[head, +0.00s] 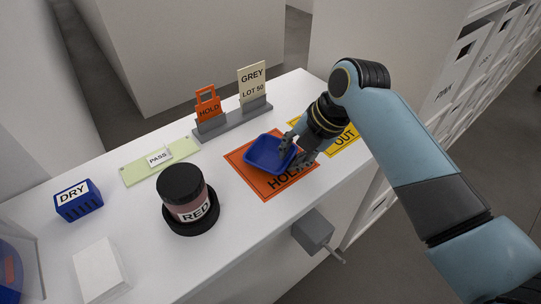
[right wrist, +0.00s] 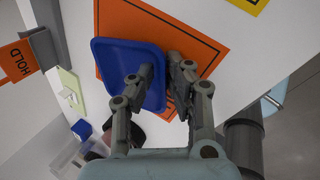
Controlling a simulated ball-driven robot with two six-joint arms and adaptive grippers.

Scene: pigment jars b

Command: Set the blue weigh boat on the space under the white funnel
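The blue weigh boat (head: 268,153) is a shallow tray lying on the orange HOLD mat (head: 270,188). In the right wrist view the boat (right wrist: 115,60) also lies over the orange mat (right wrist: 200,50). My right gripper (head: 295,151) is at the boat's right-hand rim. In the right wrist view its fingers (right wrist: 162,68) stand apart, one over the boat's inside and one outside the rim, with a gap showing between them. I see no white funnel and no space under one. My left gripper is not in view.
A dark-lidded RED jar (head: 187,195) stands in a black ring. A blue DRY block (head: 79,201), pale green PASS strip (head: 135,173), white block (head: 100,270) and grey sign rack (head: 232,119) are on the white counter. A yellow OUT mat (head: 345,141) lies beyond my gripper.

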